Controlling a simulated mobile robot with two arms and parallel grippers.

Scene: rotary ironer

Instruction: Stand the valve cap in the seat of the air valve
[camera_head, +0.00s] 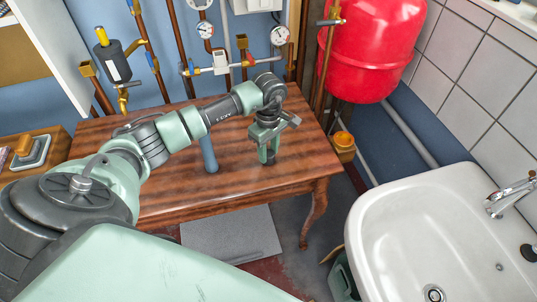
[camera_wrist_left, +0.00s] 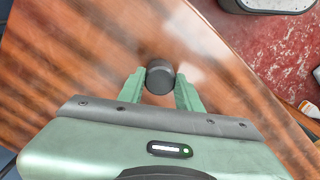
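The small dark round cap (camera_wrist_left: 160,77), which I take for the valve cap, lies between my left fingers in the left wrist view. In the head view it shows as a dark patch (camera_head: 267,157) under the fingertips, at or just above the wooden table top. My left gripper (camera_head: 267,150) points down near the table's right part; in the left wrist view its green fingers (camera_wrist_left: 160,88) press close on both sides of the cap. I cannot tell for sure which fitting is the air valve; square brass fittings (camera_head: 88,69) sit on the pipes behind. My right gripper is out of view.
A blue-grey upright cylinder (camera_head: 208,155) stands on the table (camera_head: 180,205) left of the gripper. Copper pipes, gauges (camera_head: 280,35) and a red tank (camera_head: 371,50) are behind. A white sink (camera_head: 450,225) is at the right. The table front is clear.

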